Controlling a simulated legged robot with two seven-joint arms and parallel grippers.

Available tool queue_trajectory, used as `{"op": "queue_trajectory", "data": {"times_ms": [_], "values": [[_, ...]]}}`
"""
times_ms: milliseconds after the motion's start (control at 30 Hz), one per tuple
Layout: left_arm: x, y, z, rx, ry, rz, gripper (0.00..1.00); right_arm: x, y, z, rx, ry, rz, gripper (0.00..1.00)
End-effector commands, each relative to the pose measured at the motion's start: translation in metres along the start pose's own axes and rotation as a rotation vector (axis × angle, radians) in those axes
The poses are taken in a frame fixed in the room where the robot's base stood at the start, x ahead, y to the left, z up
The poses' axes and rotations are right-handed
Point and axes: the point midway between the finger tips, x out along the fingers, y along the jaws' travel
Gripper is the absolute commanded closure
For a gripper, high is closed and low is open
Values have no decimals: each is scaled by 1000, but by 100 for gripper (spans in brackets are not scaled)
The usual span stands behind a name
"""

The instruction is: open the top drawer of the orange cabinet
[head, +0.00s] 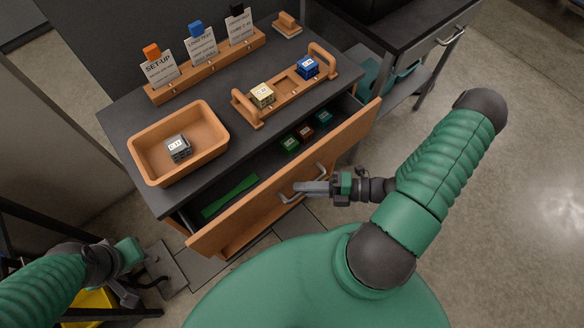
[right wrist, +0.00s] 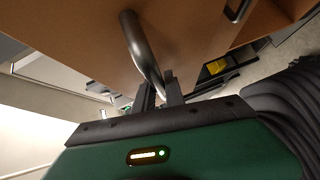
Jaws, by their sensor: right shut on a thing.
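The orange cabinet has a dark top (head: 115,118), and its top drawer (head: 345,142) stands open, with its inside showing. The drawer's curved metal handle (head: 284,197) is on the orange front. My right gripper (head: 302,187) is at the handle, shut on it. In the right wrist view the handle (right wrist: 140,48) runs down between the two dark fingers (right wrist: 160,92), close under the orange front. My left gripper (head: 132,280) is low at the left, away from the cabinet; its fingers are too unclear to read.
In the drawer lie a green strip (head: 230,196) and small green (head: 290,144), brown (head: 306,132) and teal (head: 323,117) blocks. On top stand an orange bin (head: 218,118), a carrier (head: 243,108) and a card rack (head: 160,95). A dark bench (head: 425,35) stands at right.

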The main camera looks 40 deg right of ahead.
Motion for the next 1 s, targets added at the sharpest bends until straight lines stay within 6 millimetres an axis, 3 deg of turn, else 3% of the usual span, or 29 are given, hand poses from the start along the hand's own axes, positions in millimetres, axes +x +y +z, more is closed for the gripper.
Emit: {"op": "queue_trajectory", "data": {"times_ms": [200, 500, 700, 1000], "values": [[-16, 0, -4, 0, 0, 0, 64, -41, -13, -45, 9, 5, -8, 100], [-20, 0, -4, 0, 0, 0, 64, -89, -29, -91, 5, 5, -8, 100], [-20, 0, -5, 0, 0, 0, 64, -108, -34, -110, 4, 6, -8, 100], [-20, 0, -5, 0, 0, 0, 64, -117, -37, -118, 2, 5, -7, 100]]}}
